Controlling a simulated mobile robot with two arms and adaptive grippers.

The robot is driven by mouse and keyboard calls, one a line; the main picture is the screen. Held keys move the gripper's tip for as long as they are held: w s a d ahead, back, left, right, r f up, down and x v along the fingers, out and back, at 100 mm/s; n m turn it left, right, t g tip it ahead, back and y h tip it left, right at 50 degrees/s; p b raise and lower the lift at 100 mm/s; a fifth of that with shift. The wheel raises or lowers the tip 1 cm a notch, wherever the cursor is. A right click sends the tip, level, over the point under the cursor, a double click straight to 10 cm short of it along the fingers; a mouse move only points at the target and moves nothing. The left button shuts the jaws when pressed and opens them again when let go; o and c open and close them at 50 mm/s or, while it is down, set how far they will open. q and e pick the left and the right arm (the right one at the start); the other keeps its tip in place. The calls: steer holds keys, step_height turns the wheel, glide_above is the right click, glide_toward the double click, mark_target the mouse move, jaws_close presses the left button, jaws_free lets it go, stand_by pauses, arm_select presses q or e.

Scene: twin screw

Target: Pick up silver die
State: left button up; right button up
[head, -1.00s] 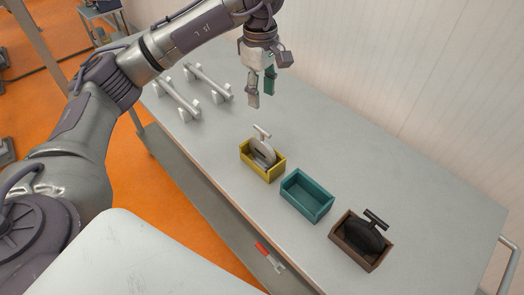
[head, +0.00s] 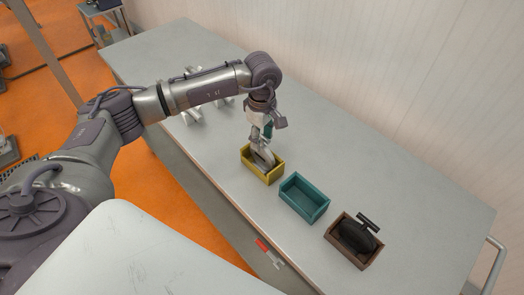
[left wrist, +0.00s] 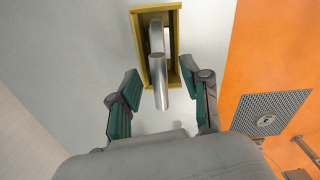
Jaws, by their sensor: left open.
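The silver die (head: 262,159) stands in the yellow box (head: 275,176) on the table. In the left wrist view the silver die (left wrist: 158,84) shows with its rounded bar toward the camera, inside the yellow box (left wrist: 175,22). My left gripper (head: 262,143) is right above the die. In the left wrist view my left gripper (left wrist: 161,88) is open, with one teal-padded finger on each side of the die's bar and gaps between. In the head view the gripper hides the top of the die. My right gripper is not in view.
An empty teal box (head: 304,198) stands beside the yellow one. A brown box (head: 369,255) farther right holds a black die (head: 357,236). Metal rails (head: 190,117) lie behind my left arm. A red-handled tool (head: 268,251) is near the front edge.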

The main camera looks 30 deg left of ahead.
arm_select(q)
steer(key=shift+f, duration=0.2)
jaws_close()
steer(key=shift+r, duration=0.1)
stand_by(0.4)
